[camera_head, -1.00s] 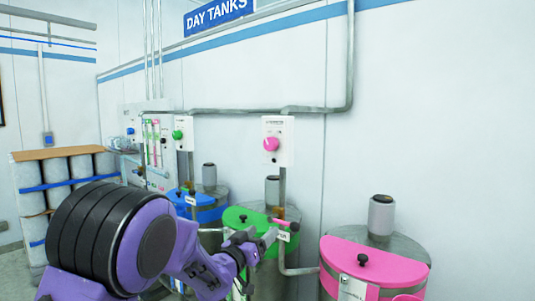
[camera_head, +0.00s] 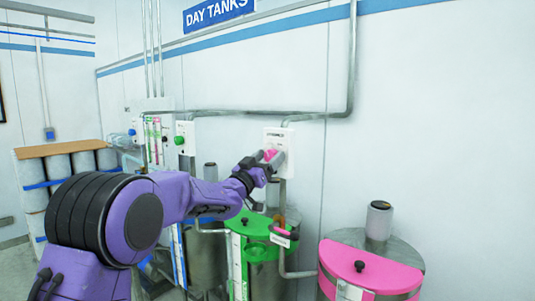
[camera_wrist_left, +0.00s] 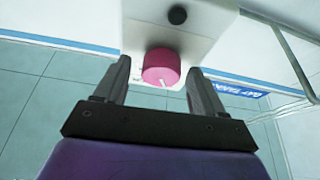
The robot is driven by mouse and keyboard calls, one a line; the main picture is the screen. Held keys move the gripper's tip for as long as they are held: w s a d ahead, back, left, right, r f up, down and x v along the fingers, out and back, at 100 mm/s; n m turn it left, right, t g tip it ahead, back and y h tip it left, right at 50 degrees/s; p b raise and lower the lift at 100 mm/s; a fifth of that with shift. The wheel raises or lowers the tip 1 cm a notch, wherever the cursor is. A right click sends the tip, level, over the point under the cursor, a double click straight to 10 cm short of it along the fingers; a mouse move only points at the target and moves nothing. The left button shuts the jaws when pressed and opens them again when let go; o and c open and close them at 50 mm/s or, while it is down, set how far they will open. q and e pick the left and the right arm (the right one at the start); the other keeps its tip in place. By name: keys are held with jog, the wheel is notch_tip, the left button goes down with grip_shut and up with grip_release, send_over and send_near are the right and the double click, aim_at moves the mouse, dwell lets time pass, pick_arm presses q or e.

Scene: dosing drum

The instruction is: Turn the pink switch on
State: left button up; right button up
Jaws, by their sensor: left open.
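The pink switch (camera_head: 271,154) is a round knob on a white wall box (camera_head: 287,141), partly hidden by my gripper in the head view. In the left wrist view the pink knob (camera_wrist_left: 161,68) shows with a small white pointer mark at its lower edge. My left gripper (camera_head: 271,161) is open. Its two fingers stand on either side of the knob in the wrist view, with gaps visible between them and it. Whether either finger touches the knob cannot be told. My right gripper is not in view.
A green knob (camera_head: 180,140) sits on another wall box to the left. Below stand a green-lidded tank (camera_head: 258,226) and a pink-lidded tank (camera_head: 365,268). A grey pipe (camera_head: 282,260) runs down from the pink switch's box. The wall to the right is clear.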

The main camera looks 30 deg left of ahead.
pick_arm(q)
jog(key=c, duration=1.1)
jog(key=shift+o, duration=0.2)
jog(key=shift+f, duration=0.1)
